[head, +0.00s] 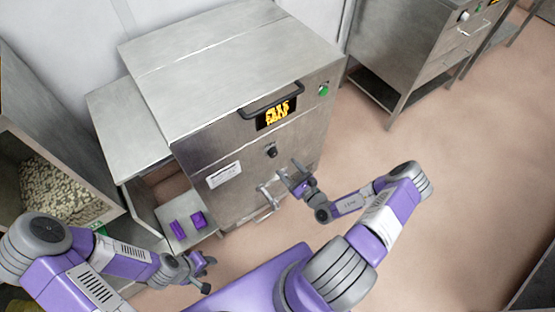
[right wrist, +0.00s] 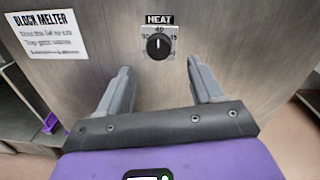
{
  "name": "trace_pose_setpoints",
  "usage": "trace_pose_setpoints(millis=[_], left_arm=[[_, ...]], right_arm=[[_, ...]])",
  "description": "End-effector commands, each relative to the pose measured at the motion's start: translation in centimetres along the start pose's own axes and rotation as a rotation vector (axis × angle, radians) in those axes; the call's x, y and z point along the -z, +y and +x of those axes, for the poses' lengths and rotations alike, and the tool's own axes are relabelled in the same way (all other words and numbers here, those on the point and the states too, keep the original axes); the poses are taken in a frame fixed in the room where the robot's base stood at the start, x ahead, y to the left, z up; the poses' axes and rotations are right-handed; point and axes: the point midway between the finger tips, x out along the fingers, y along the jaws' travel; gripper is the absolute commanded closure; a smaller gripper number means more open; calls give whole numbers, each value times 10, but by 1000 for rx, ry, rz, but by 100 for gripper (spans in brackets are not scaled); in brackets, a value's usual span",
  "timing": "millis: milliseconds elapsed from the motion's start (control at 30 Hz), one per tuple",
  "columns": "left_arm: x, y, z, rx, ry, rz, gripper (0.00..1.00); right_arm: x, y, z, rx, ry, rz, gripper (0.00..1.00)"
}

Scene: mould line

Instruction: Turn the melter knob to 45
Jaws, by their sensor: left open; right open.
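The melter (head: 235,75) is a large steel cabinet. Its black knob (head: 271,152) sits on the front below the display. In the right wrist view the knob (right wrist: 158,45) is on a pale dial plate under a "HEAT" label (right wrist: 159,20); its white pointer appears to point about straight up. The dial numbers are too small to read surely. My right gripper (right wrist: 160,70) is open and empty, the knob lying ahead between its fingertips, apart from them. In the head view it (head: 291,171) is below and right of the knob. My left gripper (head: 210,274) is open and empty, low at left.
A "BLOCK MELTER" notice (right wrist: 50,35) is left. Purple pieces lie on a low shelf (head: 173,212). Floor at right is clear.

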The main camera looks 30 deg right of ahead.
Motion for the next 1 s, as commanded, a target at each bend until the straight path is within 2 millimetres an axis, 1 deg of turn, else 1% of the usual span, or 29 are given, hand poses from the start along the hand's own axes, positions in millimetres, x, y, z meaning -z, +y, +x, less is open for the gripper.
trace_pose_setpoints(millis=[200, 400, 533, 767, 800, 867, 1000], left_arm=[[1, -4, 11, 0, 0, 0, 58], [1, -7, 19, 0, 0, 0, 58], [1, -8, 20, 0, 0, 0, 58], [1, -7, 20, 0, 0, 0, 58], [1, -7, 20, 0, 0, 0, 58], [1, -7, 20, 0, 0, 0, 58], [1, -7, 20, 0, 0, 0, 58]], right_arm=[[1, 2, 35, -4, -3, 0, 34], [0, 2, 61, -5, -3, 1, 34], [0, 2, 68, -6, -1, 2, 34], [-1, 2, 69, -6, -1, 2, 34], [-1, 2, 69, -6, -1, 2, 35], [-1, 2, 69, -6, -1, 2, 45], [-1, 2, 69, -6, -1, 2, 66]])
